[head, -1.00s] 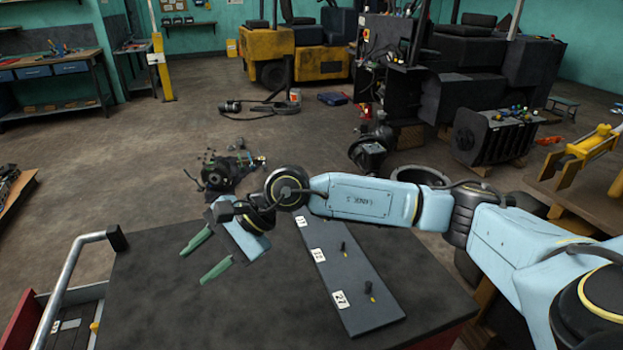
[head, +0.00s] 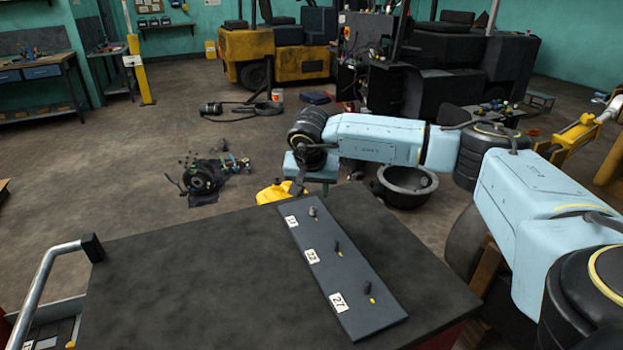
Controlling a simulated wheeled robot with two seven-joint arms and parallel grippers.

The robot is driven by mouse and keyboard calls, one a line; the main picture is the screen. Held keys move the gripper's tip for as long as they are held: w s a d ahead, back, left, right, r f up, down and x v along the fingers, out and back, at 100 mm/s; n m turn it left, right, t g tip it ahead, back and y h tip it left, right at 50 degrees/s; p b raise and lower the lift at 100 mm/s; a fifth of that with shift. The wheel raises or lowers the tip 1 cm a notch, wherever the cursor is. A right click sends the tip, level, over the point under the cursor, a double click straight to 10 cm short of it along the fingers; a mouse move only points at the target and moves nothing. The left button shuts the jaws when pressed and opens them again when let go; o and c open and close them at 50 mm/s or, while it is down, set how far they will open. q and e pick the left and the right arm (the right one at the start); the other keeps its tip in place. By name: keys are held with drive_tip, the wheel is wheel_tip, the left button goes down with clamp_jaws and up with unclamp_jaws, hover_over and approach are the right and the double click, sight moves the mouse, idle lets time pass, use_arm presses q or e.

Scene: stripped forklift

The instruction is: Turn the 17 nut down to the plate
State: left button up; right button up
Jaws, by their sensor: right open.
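A dark plate (head: 359,283) lies on the table with three white number labels and three short upright studs. The stud by the far label, which seems to read 17, carries a small grey piece, likely the 17 nut (head: 312,211); how high it sits is too small to tell. My right gripper (head: 299,186) is above and beyond the plate's far end, apart from the nut. It points downward, its fingers small and partly hidden, with nothing seen in it. My left gripper is not in view.
The dark table top (head: 190,280) is clear left of the plate. A metal handrail (head: 45,285) runs along its left side. A yellow container (head: 275,192) shows beyond the far edge. A dark round tub (head: 405,188) stands on the floor behind my right arm.

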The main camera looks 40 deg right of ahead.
sight(314, 209)
drive_tip(key=x, duration=0.6)
drive_tip(key=shift+b, duration=0.3)
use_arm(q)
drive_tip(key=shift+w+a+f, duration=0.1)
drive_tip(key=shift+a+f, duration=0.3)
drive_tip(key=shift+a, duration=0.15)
use_arm(e)
drive_tip(key=shift+w+d+f, duration=0.1)
drive_tip(key=shift+w+f, duration=0.05)
drive_tip(key=shift+f, duration=0.45)
drive_tip(key=shift+c, duration=0.3)
